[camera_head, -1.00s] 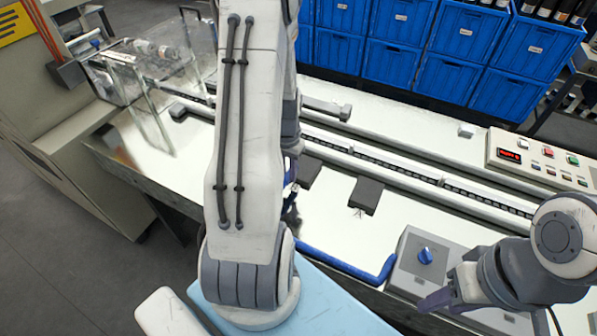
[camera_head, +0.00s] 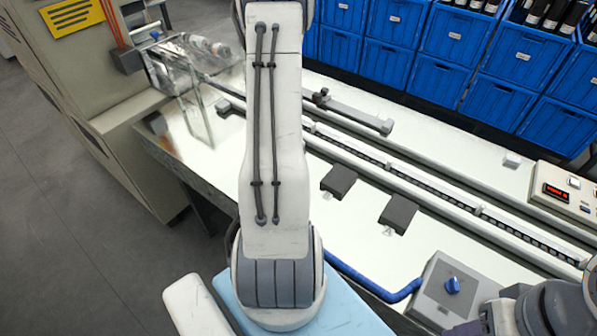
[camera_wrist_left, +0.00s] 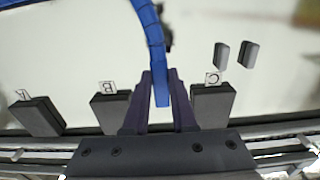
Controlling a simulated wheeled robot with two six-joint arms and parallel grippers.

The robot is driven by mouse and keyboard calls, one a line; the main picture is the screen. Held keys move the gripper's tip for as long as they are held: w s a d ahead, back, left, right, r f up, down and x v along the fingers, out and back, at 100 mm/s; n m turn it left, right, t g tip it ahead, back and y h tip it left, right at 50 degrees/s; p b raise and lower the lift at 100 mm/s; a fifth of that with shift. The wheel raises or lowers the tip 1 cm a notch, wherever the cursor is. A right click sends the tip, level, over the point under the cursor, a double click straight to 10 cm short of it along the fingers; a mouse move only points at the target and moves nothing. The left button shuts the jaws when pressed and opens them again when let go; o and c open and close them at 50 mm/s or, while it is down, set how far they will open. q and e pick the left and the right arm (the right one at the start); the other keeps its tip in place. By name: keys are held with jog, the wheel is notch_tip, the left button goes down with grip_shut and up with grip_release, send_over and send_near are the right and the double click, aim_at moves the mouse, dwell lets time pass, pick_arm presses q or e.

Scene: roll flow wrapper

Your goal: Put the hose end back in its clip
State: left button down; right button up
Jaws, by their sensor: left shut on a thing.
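The blue hose (camera_head: 362,280) leaves the grey box with a blue knob (camera_head: 446,288) and runs left behind my left arm. In the left wrist view its end (camera_wrist_left: 160,92) is between the two purple fingers of my left gripper (camera_wrist_left: 160,98), which is shut on it. The hose end lies between the dark blocks marked B (camera_wrist_left: 110,110) and C (camera_wrist_left: 213,104). Two small grey upright pieces (camera_wrist_left: 222,55) with a gap stand beyond C; they may be the clip, I cannot tell. In the head view my left arm hides the left gripper. My right gripper (camera_head: 468,328) is partly cut off at the bottom right.
A block marked A (camera_wrist_left: 36,116) stands left of B. Behind the blocks runs a long conveyor rail (camera_head: 430,187). A control panel (camera_head: 566,190) is at the right, blue crates (camera_head: 430,75) are behind, and a clear guard (camera_head: 190,85) is at the far left.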

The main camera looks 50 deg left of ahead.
pick_arm(q)
jog(key=shift+s+a+p, duration=0.2)
jog(key=shift+s+a, duration=0.9)
jog(key=shift+a, duration=0.8)
jog(key=shift+s+a+p, duration=0.15)
jog(key=shift+s+a, duration=1)
jog(key=shift+a, duration=0.7)
jog(key=shift+s+a+p, duration=0.2)
jog(key=shift+s+a, duration=0.9)
jog(key=shift+a, duration=0.8)
jog(key=shift+f, duration=0.15)
jog(key=shift+f+b, duration=1.25)
jog(key=shift+f, duration=0.65)
jog(key=shift+f, duration=0.45)
jog(key=c, duration=0.6)
grip_release()
jog(key=shift+c, duration=0.2)
notch_tip(320, 180, up, 11)
jog(key=b, duration=0.1)
jog(key=shift+f, duration=0.2)
